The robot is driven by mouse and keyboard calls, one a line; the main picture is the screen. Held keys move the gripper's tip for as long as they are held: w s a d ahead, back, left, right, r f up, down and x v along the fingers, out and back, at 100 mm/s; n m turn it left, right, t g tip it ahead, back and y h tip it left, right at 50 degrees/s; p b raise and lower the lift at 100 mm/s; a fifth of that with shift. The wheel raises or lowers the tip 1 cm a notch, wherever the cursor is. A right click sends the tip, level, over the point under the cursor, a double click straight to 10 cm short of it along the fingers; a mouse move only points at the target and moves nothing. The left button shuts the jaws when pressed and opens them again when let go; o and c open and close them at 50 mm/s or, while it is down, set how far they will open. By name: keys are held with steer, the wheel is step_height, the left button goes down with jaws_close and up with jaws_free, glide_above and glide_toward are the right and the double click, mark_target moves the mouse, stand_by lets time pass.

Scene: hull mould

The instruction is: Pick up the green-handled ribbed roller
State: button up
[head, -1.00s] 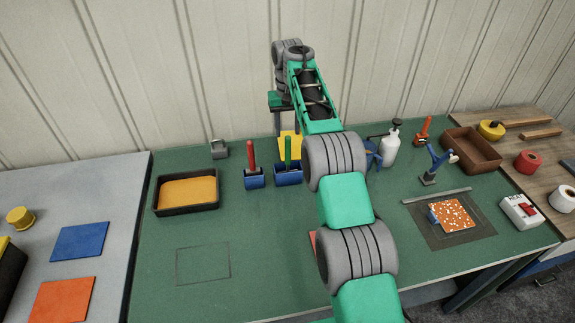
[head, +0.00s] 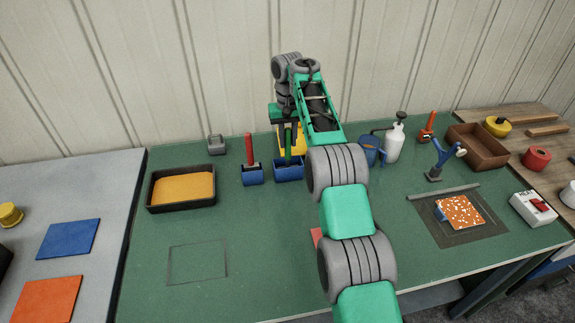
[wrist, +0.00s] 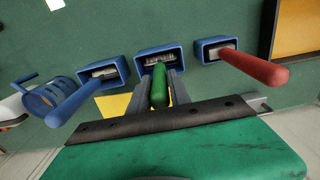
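The green-handled roller (wrist: 159,92) stands handle-up in the middle blue holder (wrist: 146,67), with its grey ribbed head (wrist: 159,62) partly showing inside. In the head view its green handle (head: 288,148) rises from the holder (head: 288,171) below my gripper. My gripper (wrist: 158,88) has its two grey fingers on either side of the green handle in the wrist view. The fingers look open, with small gaps beside the handle. In the head view my gripper (head: 289,127) is partly hidden by my arm.
A red-handled tool (wrist: 253,66) and a blue-handled tool (wrist: 77,98) stand in blue holders on either side, close to my fingers. A black tray of orange-yellow material (head: 183,207) lies to the left. A white spray bottle (head: 395,142) stands to the right.

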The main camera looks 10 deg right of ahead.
jaws_close()
